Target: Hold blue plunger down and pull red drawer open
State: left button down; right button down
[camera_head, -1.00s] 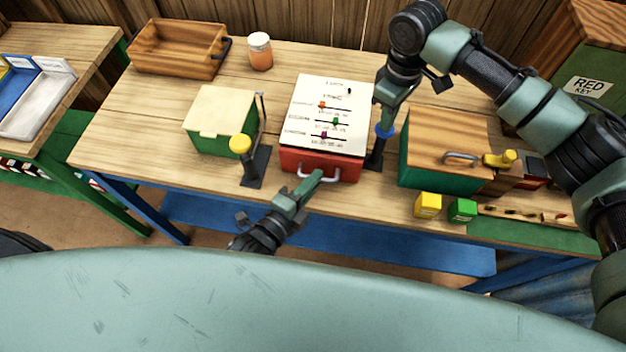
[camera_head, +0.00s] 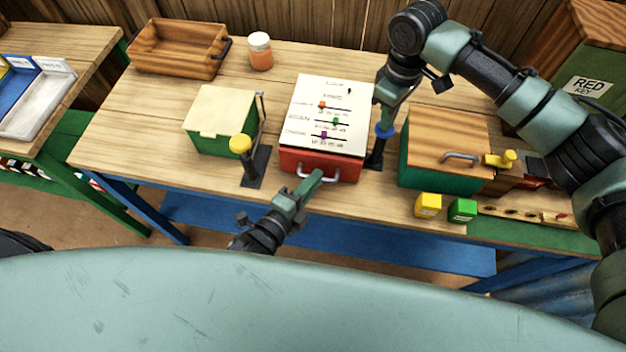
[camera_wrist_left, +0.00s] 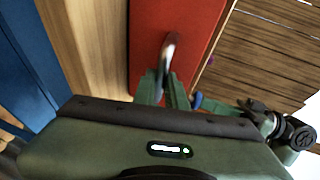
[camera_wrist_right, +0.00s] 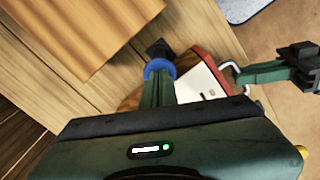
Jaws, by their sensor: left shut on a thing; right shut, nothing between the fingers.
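The red drawer (camera_head: 340,169) is the front of a red box with a white panel of sliders on top; its silver handle (camera_head: 310,174) is at the left of centre in the head view. My left gripper (camera_head: 318,178) is shut on the handle; the left wrist view shows the handle (camera_wrist_left: 170,50) between the fingers. The drawer looks closed. The blue plunger (camera_head: 385,131) stands on a dark post just right of the red box. My right gripper (camera_head: 385,122) is shut and empty, pointing down with its tips at the plunger's top. The plunger also shows in the right wrist view (camera_wrist_right: 158,67).
A yellow-knobbed post (camera_head: 241,145) and a green box (camera_head: 212,140) stand left of the red box. A wooden-topped green box (camera_head: 430,140) stands close on the right. Yellow (camera_head: 428,205) and green (camera_head: 462,210) cubes sit near the front edge. A wooden tray (camera_head: 175,50) and a jar (camera_head: 260,52) are behind.

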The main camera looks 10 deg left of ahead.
jog(key=shift+f, duration=0.1)
pick_arm(q)
jog(key=s, duration=1.1)
jog(key=c, duration=1.5)
grip_release()
jog(key=shift+o, duration=0.2)
jog(key=v, duration=1.2)
jog(key=shift+r, duration=0.1)
